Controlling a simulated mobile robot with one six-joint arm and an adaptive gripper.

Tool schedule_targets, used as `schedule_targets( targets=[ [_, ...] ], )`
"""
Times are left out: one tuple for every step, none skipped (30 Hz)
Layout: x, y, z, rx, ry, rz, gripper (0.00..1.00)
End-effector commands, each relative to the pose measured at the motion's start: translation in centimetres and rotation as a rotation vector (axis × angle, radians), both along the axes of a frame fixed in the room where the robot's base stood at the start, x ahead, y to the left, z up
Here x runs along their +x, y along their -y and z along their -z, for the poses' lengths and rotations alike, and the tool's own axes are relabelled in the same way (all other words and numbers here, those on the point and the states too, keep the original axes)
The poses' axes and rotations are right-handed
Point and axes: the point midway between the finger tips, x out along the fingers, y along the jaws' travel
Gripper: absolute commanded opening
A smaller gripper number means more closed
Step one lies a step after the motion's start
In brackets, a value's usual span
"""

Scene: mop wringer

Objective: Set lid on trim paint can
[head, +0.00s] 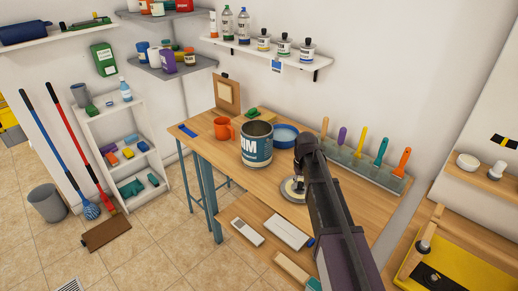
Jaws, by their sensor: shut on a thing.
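The trim paint can (257,150) stands upright on the wooden table, a grey-and-teal can with large white letters ending in "IM". Its top is open and shows a dark inside. A round silver lid (288,195) with a pale middle is to the right of and in front of the can, apart from it. My gripper (299,181) reaches down over the lid and is shut on it. My arm hides part of the lid and the fingertips. I cannot tell whether the lid touches the tabletop.
A blue bowl (284,134) stands close behind the can, and an orange mug (223,129) to its left. A rack of upright coloured-handled tools (360,172) lines the table's back right. A lower shelf (236,212) holds a pale box (287,233).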

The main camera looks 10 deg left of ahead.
Motion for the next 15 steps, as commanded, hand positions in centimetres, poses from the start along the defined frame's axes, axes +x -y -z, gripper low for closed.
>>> schedule_targets(
  targets=[
    [0.0, -0.01, 0.01, 0.0, 0.0, 0.0, 0.11],
    [0.0, -0.01, 0.01, 0.0, 0.0, 0.0, 0.02],
    [0.0, -0.01, 0.01, 0.0, 0.0, 0.0, 0.0],
    [0.0, -0.01, 0.01, 0.0, 0.0, 0.0, 0.0],
    [0.0, -0.01, 0.01, 0.0, 0.0, 0.0, 0.0],
    [-0.01, -0.02, 0.01, 0.0, 0.0, 0.0, 0.0],
    [-0.01, -0.02, 0.01, 0.0, 0.0, 0.0, 0.0],
    [-0.01, -0.02, 0.01, 0.0, 0.0, 0.0, 0.0],
    [-0.01, -0.02, 0.01, 0.0, 0.0, 0.0, 0.0],
    [-0.01, -0.02, 0.0, 0.0, 0.0, 0.0, 0.0],
    [-0.01, -0.02, -0.02, 0.0, 0.0, 0.0, 0.0],
    [-0.01, -0.02, -0.06, 0.0, 0.0, 0.0, 0.0],
    [-0.01, -0.02, -0.1, 0.0, 0.0, 0.0, 0.0],
    [-0.01, -0.02, -0.16, 0.0, 0.0, 0.0, 0.0],
    [-0.01, -0.02, -0.27, 0.0, 0.0, 0.0, 0.0]
  ],
)
